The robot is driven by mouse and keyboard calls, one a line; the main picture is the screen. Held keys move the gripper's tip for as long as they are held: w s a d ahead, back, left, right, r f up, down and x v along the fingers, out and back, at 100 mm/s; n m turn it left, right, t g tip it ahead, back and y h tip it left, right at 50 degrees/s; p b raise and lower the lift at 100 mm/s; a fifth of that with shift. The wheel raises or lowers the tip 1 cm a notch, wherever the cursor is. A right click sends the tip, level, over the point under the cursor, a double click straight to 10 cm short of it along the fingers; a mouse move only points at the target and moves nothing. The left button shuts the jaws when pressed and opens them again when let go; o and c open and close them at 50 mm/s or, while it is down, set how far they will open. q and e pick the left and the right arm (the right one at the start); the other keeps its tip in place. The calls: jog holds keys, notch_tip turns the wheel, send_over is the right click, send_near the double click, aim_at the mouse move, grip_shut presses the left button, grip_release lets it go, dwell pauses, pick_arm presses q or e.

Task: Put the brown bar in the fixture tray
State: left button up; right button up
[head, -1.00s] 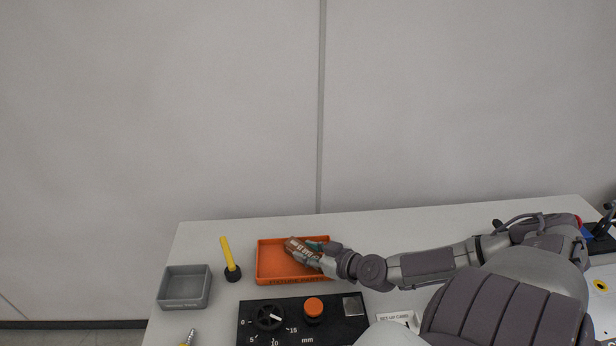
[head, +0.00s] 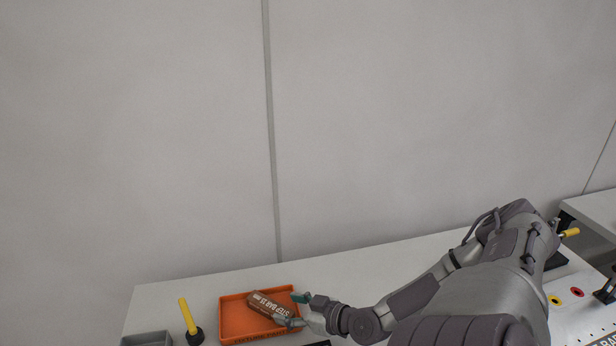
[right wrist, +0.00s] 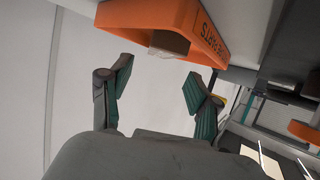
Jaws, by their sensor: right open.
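The brown bar (head: 266,306), printed "STEP BAR 10 mm", lies at a slant inside the orange tray (head: 232,322). Its near right end is close to the tray's right front side. My right gripper (head: 296,310) is at the tray's right side with its teal-lined fingers spread wide. In the right wrist view the open fingers (right wrist: 158,92) are empty. There, the end of the bar (right wrist: 168,42) shows beyond them at the orange tray's edge (right wrist: 208,42). My left gripper is not in view.
A yellow-handled tool with a black base (head: 190,318) stands left of the orange tray. A grey bin (head: 147,339) is at the lower left, partly cut off. Colored round parts (head: 577,292) are at the far right.

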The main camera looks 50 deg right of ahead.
jog(key=p+v, duration=0.2)
jog(key=v, duration=0.2)
jog(key=shift+s+r, duration=0.35)
jog(key=shift+s, duration=0.4)
